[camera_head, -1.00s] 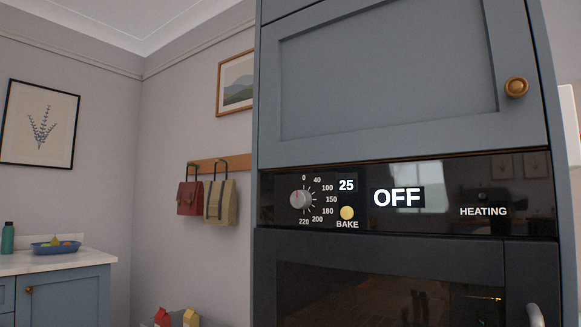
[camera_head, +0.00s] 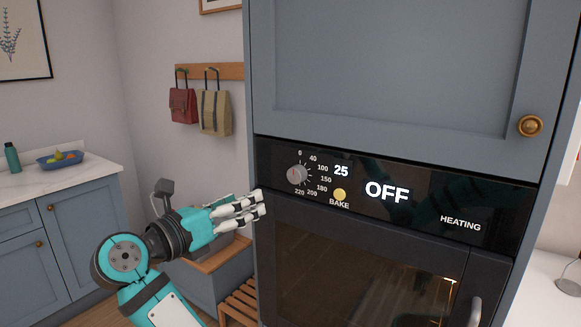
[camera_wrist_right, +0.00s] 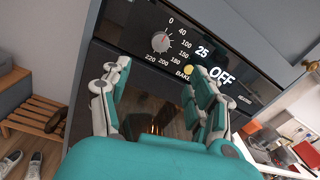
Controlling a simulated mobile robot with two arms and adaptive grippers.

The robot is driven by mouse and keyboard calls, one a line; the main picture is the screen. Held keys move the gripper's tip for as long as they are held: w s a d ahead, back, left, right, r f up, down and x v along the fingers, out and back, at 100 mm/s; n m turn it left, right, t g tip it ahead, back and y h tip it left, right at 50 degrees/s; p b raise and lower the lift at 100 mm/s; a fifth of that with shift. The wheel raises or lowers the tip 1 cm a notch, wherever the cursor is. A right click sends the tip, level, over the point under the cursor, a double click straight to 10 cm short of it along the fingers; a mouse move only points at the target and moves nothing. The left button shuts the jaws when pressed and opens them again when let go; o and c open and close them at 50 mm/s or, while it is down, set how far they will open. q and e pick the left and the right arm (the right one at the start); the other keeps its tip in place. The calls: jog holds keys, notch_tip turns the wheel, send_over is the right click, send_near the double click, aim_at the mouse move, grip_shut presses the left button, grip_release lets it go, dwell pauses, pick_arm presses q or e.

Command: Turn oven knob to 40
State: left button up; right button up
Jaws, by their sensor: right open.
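The oven knob (camera_head: 297,174) is a round silver dial on the black control panel (camera_head: 425,203). A printed scale from 0 through 40 to 220 runs around it. In the right wrist view the knob (camera_wrist_right: 160,42) shows beyond and above the fingers. My right gripper (camera_head: 262,202) is open and empty, in front of the oven's left edge, below and left of the knob and apart from it. Its spread fingers also show in the right wrist view (camera_wrist_right: 158,85). The displays read 25 and OFF. My left gripper is not in view.
A yellow BAKE button (camera_head: 340,194) sits right of and below the knob. The oven door (camera_head: 350,262) is shut below the panel, with a blue cabinet door (camera_head: 390,75) above. A wooden bench (camera_head: 238,300) stands left of the oven. A counter (camera_head: 60,185) holds a fruit bowl.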

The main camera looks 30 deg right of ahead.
aim_at(293, 177)
jog(key=p+x, duration=0.4)
jog(key=x, duration=1.2)
